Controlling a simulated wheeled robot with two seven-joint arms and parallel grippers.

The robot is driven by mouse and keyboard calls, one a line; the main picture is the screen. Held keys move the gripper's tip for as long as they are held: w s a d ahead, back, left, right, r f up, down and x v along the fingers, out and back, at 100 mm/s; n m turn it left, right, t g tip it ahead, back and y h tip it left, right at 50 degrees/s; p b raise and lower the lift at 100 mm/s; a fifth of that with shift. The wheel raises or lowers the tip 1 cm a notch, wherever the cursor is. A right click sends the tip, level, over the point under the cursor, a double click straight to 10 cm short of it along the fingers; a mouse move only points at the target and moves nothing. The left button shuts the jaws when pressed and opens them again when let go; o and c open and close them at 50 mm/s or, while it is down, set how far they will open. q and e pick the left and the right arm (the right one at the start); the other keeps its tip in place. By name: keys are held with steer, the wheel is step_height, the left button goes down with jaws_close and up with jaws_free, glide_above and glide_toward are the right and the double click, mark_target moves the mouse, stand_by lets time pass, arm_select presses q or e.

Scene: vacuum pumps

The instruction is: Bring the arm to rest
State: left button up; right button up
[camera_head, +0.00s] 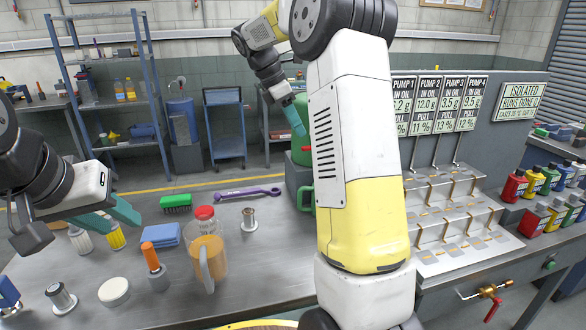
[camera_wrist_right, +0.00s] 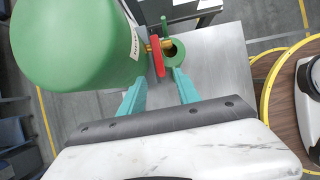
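My left gripper (camera_head: 126,222) hangs above the left part of the bench, its teal fingers apart and nothing seen between them. My right arm reaches up across the middle of the head view and bends over at the top. Its gripper (camera_head: 298,120) points down near a green container (camera_head: 300,156), which my arm partly hides. In the right wrist view the right gripper (camera_wrist_right: 160,88) is open and empty. A green tank (camera_wrist_right: 75,45) with a brass and red valve (camera_wrist_right: 157,55) and a round green opening (camera_wrist_right: 175,50) lie beyond its fingertips.
The bench (camera_head: 275,260) carries a jug of amber oil (camera_head: 208,255), an orange-handled tool (camera_head: 151,257), blue cloths (camera_head: 167,235), a green brush (camera_head: 176,203) and a purple wrench (camera_head: 247,192). A metal rack (camera_head: 450,215) and coloured bottles (camera_head: 513,187) stand at the right.

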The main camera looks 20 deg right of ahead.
steer(key=s+a+m+t+y, duration=0.2)
steer(key=s+m, duration=0.3)
steer(key=s, duration=0.4)
steer(key=s+a+f+m+t+y, duration=0.1)
steer(key=s+a+m+t+y, duration=0.1)
steer(key=s+a+m, duration=0.3)
steer(key=s+a+f+m+t+y, duration=0.1)
steer(key=s+m, duration=0.5)
steer(key=s, duration=0.8)
steer(key=a+t+y, duration=0.1)
steer(key=a+y, duration=0.1)
steer(key=shift+a+m, duration=0.4)
